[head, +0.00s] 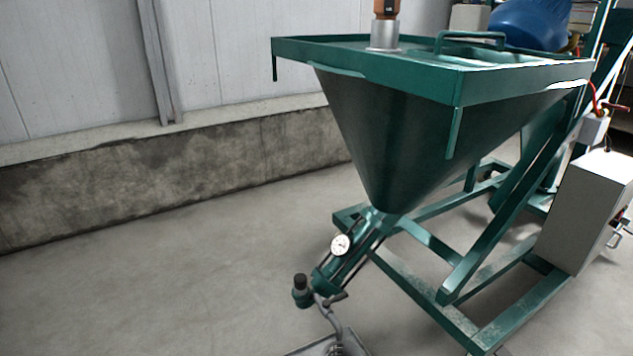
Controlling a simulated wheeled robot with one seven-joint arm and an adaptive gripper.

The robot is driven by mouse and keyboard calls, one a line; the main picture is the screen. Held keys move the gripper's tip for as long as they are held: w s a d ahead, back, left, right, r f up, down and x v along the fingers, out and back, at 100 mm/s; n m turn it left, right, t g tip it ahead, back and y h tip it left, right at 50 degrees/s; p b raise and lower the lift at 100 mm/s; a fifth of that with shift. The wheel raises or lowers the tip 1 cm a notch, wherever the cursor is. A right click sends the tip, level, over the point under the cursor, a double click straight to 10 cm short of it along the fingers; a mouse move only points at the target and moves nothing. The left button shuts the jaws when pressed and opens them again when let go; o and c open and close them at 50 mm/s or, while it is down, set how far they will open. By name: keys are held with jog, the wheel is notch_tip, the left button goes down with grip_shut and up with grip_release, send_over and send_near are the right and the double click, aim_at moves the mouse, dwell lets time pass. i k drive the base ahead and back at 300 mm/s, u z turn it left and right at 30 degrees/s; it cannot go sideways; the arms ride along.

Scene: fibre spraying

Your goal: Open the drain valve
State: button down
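A green funnel-shaped hopper (400,140) stands on a green frame. A slanted green pipe unit (350,255) runs down and left from its tip, with a round white gauge (341,245) on it. A grey hose (326,313) hangs from there toward the bottom edge. My gripper is not in view.
A grey tray-like object (310,347) is cut off at the bottom edge. Green frame beams (430,285) and a grey box (585,212) stand to the right. The concrete floor (150,290) at left is clear up to the low wall (150,175).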

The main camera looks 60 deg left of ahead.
aim_at(326, 303)
jog(key=u, duration=0.05)
jog(key=k, duration=0.9)
jog(key=u, duration=1.6)
jog(key=i, duration=0.5)
